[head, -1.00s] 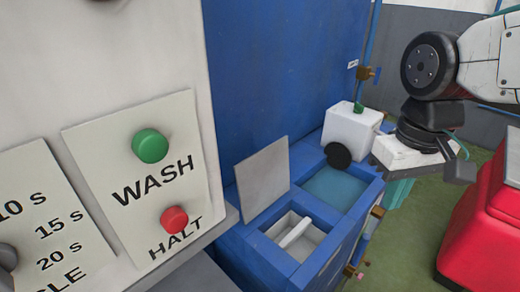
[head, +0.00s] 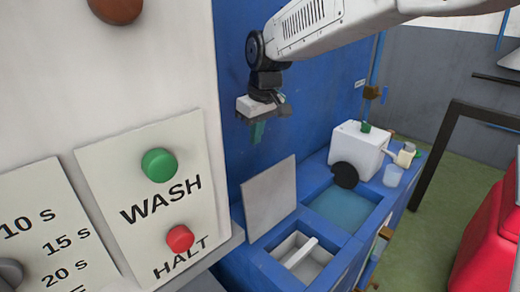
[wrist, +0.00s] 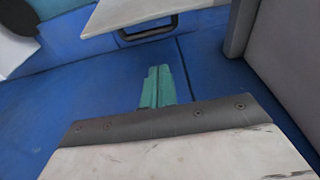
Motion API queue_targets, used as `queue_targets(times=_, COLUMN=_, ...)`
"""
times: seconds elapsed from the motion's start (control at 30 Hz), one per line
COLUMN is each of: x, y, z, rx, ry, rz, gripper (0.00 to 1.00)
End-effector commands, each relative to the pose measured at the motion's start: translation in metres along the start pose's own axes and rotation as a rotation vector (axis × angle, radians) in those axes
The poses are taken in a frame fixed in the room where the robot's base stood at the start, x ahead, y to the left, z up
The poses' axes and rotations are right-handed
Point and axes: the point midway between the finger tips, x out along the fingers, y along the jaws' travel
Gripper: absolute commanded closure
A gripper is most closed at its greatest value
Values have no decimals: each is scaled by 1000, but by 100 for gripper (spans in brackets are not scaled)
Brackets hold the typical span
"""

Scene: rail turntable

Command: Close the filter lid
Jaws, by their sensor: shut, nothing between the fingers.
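The filter lid (head: 270,197) is a flat light-grey panel standing open, tilted up at the back of the filter compartment (head: 268,258). A white bar-like filter part (head: 300,252) lies in the open compartment. My gripper (head: 257,133) hangs above and behind the lid, close to the blue wall, with its teal fingers pointing down, shut and empty. The fingers (wrist: 157,86) also show in the wrist view.
A water basin (head: 340,208) lies right of the compartment, with a white box (head: 358,150) and a black disc (head: 345,175) behind it. A panel with a green WASH button (head: 159,165) and a red HALT button (head: 180,238) stands at left. A blue wall (head: 312,110) rises behind.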

Motion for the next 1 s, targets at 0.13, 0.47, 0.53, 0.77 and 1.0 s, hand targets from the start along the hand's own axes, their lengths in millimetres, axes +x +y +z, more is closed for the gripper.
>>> queue_targets(times=0.13, x=26, y=0, z=1, rx=1, ry=-3, rz=-1, gripper=100)
queue_targets(times=0.47, x=92, y=0, z=3, rx=3, ry=-2, rz=0, gripper=100)
queue_targets(times=0.53, x=83, y=0, z=16, rx=4, ry=1, rz=0, gripper=100)
queue_targets(times=0.77, x=77, y=0, z=36, rx=2, ry=0, rz=0, gripper=100)
queue_targets(times=1.0, x=76, y=0, z=39, rx=2, ry=0, rz=0, gripper=100)
